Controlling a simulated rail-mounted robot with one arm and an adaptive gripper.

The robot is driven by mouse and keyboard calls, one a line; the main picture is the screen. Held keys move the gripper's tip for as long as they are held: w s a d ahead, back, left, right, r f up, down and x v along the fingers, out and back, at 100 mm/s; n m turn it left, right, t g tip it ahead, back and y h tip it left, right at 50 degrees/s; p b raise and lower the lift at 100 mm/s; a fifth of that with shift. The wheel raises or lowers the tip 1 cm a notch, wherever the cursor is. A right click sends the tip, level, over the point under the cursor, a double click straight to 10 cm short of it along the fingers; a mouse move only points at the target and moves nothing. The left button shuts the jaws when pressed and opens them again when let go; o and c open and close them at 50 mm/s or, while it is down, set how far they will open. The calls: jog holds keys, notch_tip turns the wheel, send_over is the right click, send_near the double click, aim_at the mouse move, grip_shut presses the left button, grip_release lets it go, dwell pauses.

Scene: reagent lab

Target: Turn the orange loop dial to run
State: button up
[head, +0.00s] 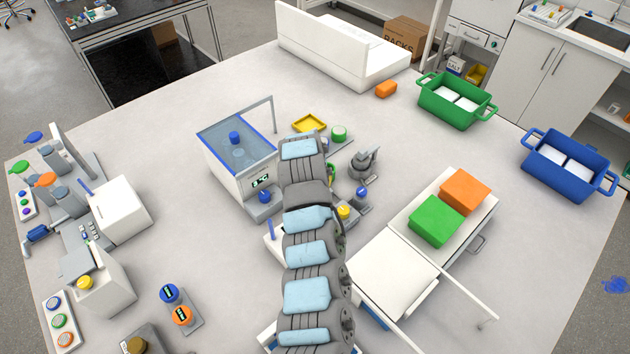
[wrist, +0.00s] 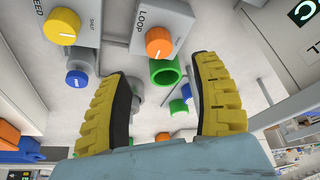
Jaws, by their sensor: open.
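The orange loop dial (wrist: 159,41) sits on a pale box labelled LOOP in the wrist view, with SHUT printed on its face. A short white pointer line shows on the dial, toward the lower part of its face in the picture. The run mark cannot be made out. My gripper (wrist: 162,69) is open and empty, with its two yellow-padded fingers apart. The dial appears ahead of the gap between the fingertips, and no contact shows. In the head view my arm hides the gripper and I cannot make out this dial.
In the wrist view a yellow dial (wrist: 62,26) on a neighbouring box and a blue knob (wrist: 77,78) are left of the loop dial. A green ring-shaped part (wrist: 165,71) is just below it. In the head view a blue-rimmed tank (head: 222,172) stands left of my arm.

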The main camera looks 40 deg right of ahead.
jog(key=shift+v, duration=1.75)
